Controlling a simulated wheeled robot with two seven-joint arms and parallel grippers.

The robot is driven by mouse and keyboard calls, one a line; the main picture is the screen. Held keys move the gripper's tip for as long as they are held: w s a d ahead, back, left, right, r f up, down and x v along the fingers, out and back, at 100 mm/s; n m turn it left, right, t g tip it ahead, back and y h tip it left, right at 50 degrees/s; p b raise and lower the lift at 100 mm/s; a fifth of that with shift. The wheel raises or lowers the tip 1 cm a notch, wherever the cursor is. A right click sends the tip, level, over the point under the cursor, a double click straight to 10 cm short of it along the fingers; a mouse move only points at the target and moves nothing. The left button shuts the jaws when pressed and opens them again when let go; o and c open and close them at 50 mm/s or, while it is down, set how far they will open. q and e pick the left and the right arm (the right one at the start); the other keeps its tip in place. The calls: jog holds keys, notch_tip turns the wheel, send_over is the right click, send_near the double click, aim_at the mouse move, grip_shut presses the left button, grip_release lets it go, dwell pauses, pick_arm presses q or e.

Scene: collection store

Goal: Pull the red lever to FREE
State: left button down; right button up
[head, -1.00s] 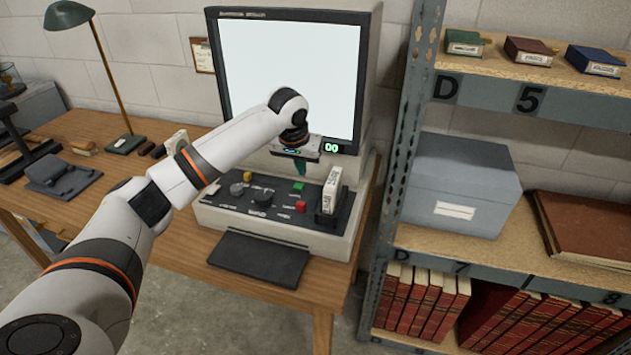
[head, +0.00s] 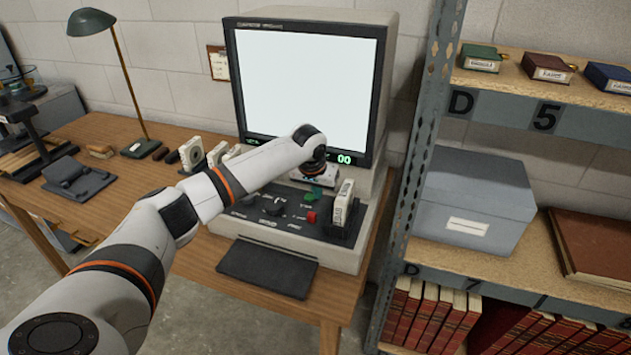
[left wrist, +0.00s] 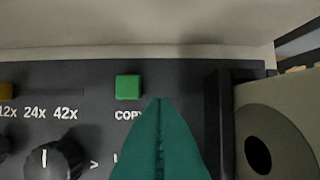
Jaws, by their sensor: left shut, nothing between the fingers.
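A small red block (head: 311,217) sits on the dark control panel (head: 262,222) of the microfilm reader, left of the upright white cartridge (head: 343,202). It looks like a short cap, and no FREE marking can be read. My left gripper (head: 318,190) is over the panel's right side, behind the red block, near the green button. In the left wrist view its teal fingers (left wrist: 159,140) are shut and empty, just right of the green button (left wrist: 128,87) marked COPY. The red block does not show there. My right gripper is not in view.
The reader's bright screen (head: 306,95) rises behind my wrist. The cartridge stands close right of the fingers, its holed face (left wrist: 275,140) near in the wrist view. A steel shelf (head: 420,170) bounds the right. A black knob (left wrist: 52,160) is at left.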

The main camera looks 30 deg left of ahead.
aim_at(310, 216)
pick_arm(q)
jog(key=shift+x, duration=0.9)
jog(key=shift+s+f, duration=0.1)
jog(key=shift+f, duration=0.1)
jog(key=s, duration=0.1)
jog(key=s+p, duration=0.1)
jog(key=shift+s+d, duration=0.55)
jog(key=shift+s, duration=0.25)
jog(key=s+p, duration=0.3)
jog(key=p, duration=0.1)
jog(key=shift+d+r, duration=0.15)
jog(key=shift+d, duration=0.15)
jog(key=shift+s+d, duration=0.1)
jog(key=shift+s, duration=0.2)
jog(key=shift+f, duration=0.3)
jog(key=shift+s, duration=0.1)
